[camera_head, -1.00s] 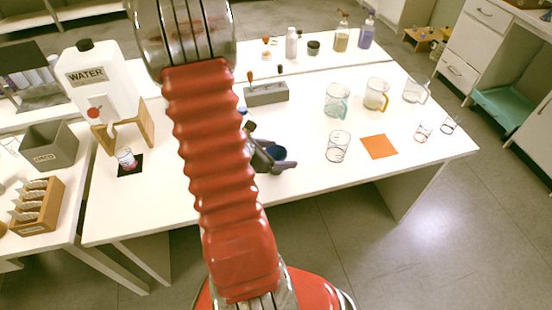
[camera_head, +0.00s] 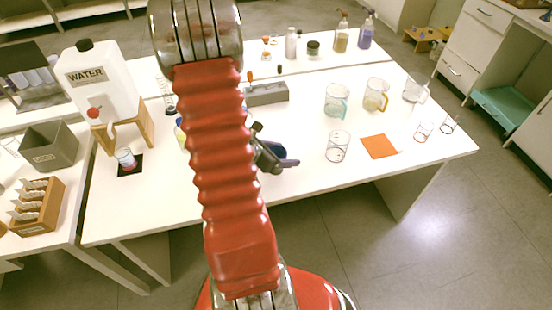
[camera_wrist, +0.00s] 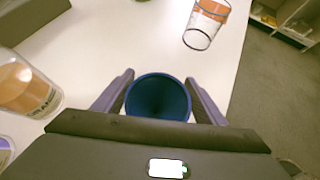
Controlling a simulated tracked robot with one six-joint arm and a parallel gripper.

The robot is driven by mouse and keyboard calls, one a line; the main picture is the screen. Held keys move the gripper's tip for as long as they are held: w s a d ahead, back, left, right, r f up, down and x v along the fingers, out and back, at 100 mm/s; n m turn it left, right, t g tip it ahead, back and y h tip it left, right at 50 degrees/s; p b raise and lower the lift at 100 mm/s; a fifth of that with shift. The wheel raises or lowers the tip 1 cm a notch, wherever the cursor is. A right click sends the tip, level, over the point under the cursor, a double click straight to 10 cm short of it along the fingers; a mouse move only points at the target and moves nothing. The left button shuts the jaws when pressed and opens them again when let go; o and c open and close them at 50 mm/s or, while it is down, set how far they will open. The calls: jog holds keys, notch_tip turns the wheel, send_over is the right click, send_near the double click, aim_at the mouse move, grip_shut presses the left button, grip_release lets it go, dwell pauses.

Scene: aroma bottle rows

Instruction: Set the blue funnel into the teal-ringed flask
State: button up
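The blue funnel (camera_wrist: 158,98) sits between the two fingers of my gripper (camera_wrist: 160,100) in the wrist view, its round mouth facing the camera. The fingers close against its sides. In the head view the funnel (camera_head: 276,150) shows at my gripper (camera_head: 270,156), over the front part of the white table. I cannot make out a teal-ringed flask. Small yellow and blue parts of something show at the left edge of my arm, which hides the rest. A labelled glass vessel with orange contents (camera_wrist: 26,90) stands left of my gripper in the wrist view.
A clear glass (camera_head: 338,146) stands right of my gripper, beside an orange square (camera_head: 379,147). Beakers with teal (camera_head: 336,100) and yellow (camera_head: 376,94) handles stand behind. A grey block (camera_head: 267,93) is farther back. A water canister (camera_head: 99,82) on a wooden stand is at left.

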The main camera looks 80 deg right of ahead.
jog(key=c, duration=0.8)
jog(key=shift+r, duration=0.1)
jog(key=shift+r, duration=4.9)
jog(key=shift+w, duration=0.1)
